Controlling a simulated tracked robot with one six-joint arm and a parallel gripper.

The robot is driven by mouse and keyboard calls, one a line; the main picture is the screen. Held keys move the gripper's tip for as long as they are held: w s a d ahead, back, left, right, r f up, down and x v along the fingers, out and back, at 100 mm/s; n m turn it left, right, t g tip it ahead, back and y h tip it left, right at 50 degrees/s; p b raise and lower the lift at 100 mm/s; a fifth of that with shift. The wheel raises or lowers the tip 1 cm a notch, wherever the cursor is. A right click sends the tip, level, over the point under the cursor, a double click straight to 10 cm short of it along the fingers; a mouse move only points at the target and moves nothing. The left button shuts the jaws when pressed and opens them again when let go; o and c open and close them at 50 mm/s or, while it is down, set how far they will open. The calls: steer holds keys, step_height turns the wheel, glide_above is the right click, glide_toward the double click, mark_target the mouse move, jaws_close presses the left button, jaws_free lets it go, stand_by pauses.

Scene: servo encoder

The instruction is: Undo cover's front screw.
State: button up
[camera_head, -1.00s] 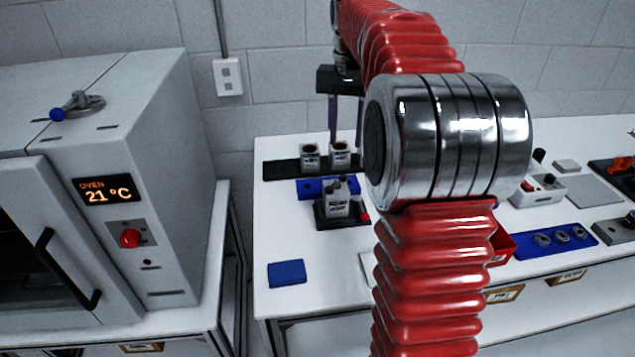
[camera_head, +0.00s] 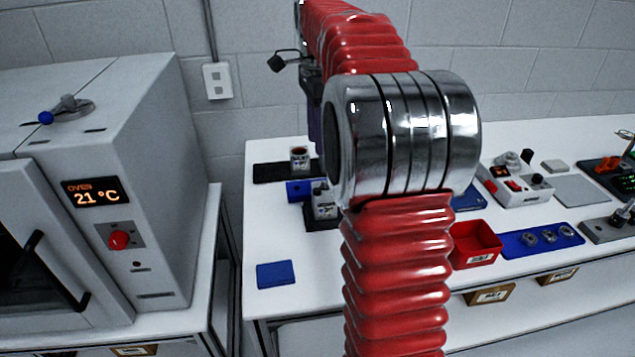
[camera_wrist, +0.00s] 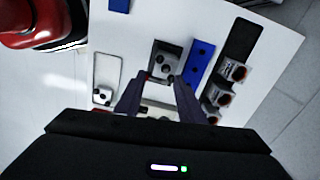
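A small servo unit (camera_head: 324,204) with dark knobs on top sits in a black fixture on the white bench, partly hidden by my arm. The wrist view shows the unit (camera_wrist: 162,62) from above, just beyond my fingertips. Dark round knobs or screws show on its top; which is the cover's front screw I cannot tell. In the head view one finger shows above the bench, and the rest is hidden behind my arm.
A blue holed block (camera_wrist: 200,62) and a black tray (camera_wrist: 242,40) with grey units stand beside the fixture. A red bin (camera_head: 474,247), a blue tray with rings (camera_head: 512,246) and a blue pad (camera_head: 276,274) lie on the bench. An oven (camera_head: 150,190) stands left.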

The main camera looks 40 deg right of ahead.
mark_target(318, 190)
steer(key=shift+f, duration=0.1)
step_height(318, 190, down, 14)
steer(key=shift+s+r, duration=0.1)
steer(key=shift+r, duration=0.1)
stand_by(0.7)
steer(key=shift+c, duration=0.2)
jaws_close()
steer(key=shift+s+d, duration=0.1)
steer(key=shift+d, duration=0.1)
steer(key=shift+a, duration=0.15)
